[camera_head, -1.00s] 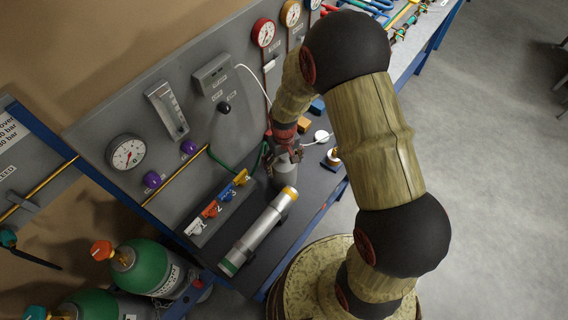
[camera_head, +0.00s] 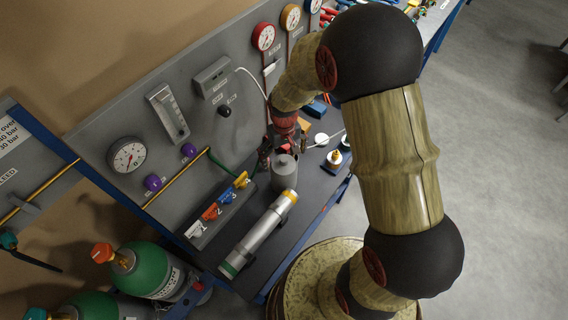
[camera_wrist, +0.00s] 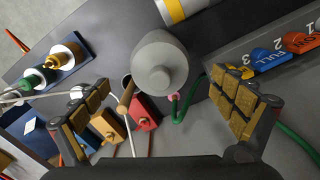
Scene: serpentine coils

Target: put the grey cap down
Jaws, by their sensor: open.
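The grey cap (camera_head: 285,170) is a matte grey cylinder with a small round knob on top. It stands upright on the dark bench top, and its underside is hidden. In the wrist view the cap (camera_wrist: 160,68) shows from above, beyond my fingers and apart from both pads. My gripper (camera_head: 283,152) is open and empty, just behind the cap in the head view. In the wrist view my gripper (camera_wrist: 165,112) has its two padded fingers spread wide.
A silver cylinder with a yellow band (camera_head: 258,233) lies in front of the cap. Several coloured valves (camera_head: 218,205) and a green hose (camera_wrist: 200,100) are close by. Red (camera_wrist: 143,113) and orange (camera_wrist: 108,126) blocks sit near my fingers. A brass-fitted stand (camera_head: 335,158) is at right.

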